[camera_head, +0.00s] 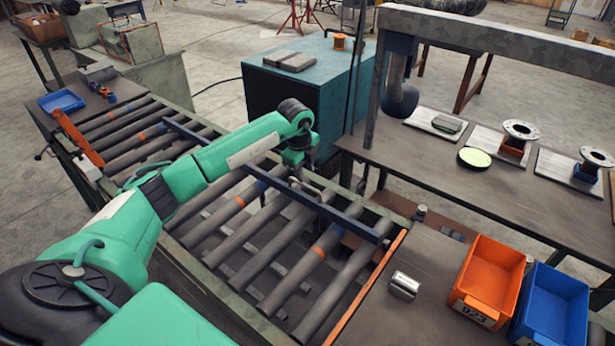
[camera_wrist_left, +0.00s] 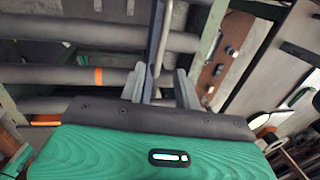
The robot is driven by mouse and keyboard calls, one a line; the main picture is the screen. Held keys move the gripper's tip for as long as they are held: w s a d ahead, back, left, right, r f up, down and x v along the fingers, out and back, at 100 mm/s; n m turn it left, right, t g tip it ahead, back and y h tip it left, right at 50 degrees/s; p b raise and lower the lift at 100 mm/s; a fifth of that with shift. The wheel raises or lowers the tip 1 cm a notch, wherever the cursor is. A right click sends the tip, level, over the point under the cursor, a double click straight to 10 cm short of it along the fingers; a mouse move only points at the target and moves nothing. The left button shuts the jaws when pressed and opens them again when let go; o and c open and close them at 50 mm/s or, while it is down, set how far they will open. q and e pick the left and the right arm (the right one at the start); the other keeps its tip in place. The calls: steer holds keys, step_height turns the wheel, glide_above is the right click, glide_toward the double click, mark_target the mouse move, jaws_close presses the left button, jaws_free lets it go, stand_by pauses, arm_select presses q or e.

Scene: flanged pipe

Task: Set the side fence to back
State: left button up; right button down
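The side fence (camera_head: 345,221) is a long dark-blue bar lying diagonally across the grey rollers in the head view. My left gripper (camera_head: 305,182) hangs over the middle of the fence, and the arm hides part of it. In the left wrist view, the two fingers of my left gripper (camera_wrist_left: 160,92) stand apart. A slim grey metal bar (camera_wrist_left: 165,35), perhaps the fence's handle, runs between them. Whether either finger touches it is unclear. My right gripper is in neither view.
The roller conveyor (camera_head: 225,285) has an orange end strip. A bench (camera_head: 420,165) carries flanged parts. A teal cabinet (camera_head: 300,85) stands behind the conveyor.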

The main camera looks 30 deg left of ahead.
mark_target(307, 187)
arm_select(q)
steer(key=shift+w+f+p, duration=0.2)
steer(key=shift+f, duration=0.7)
steer(key=shift+w+f+p, duration=0.15)
steer(key=shift+f+p, duration=0.1)
steer(key=shift+f, duration=0.65)
steer(key=shift+w+f+p, duration=0.2)
steer(key=shift+f, duration=0.7)
jaws_close()
